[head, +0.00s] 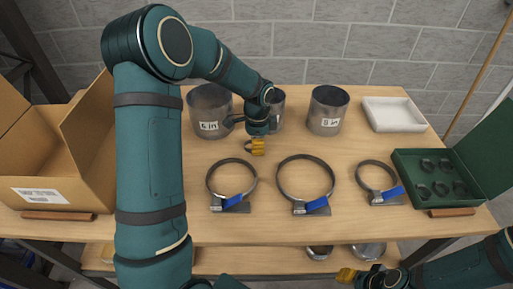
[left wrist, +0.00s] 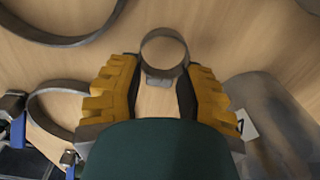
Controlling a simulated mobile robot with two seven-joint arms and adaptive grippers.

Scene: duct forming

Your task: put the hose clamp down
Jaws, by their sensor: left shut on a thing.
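My left gripper (head: 257,147) reaches down over the table between the metal ducts and the large rings. Its yellow fingers also show in the left wrist view (left wrist: 160,92), shut on a small grey hose clamp (left wrist: 164,48). The clamp is a thin round band with a small block at the fingers' side. In the head view the clamp is too small to make out clearly. I cannot tell whether it touches the wood. My right gripper (head: 347,275) is at the lower right, in front of the table; its opening is unclear.
Three large rings with blue handles (head: 232,182) (head: 306,184) (head: 377,183) rest along the table (head: 285,228). Labelled ducts (head: 209,108) (head: 327,110) stand behind, one partly hidden by my arm. A white tray (head: 394,114), a green case (head: 440,178) with several small clamps, and a cardboard box (head: 60,155) flank them.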

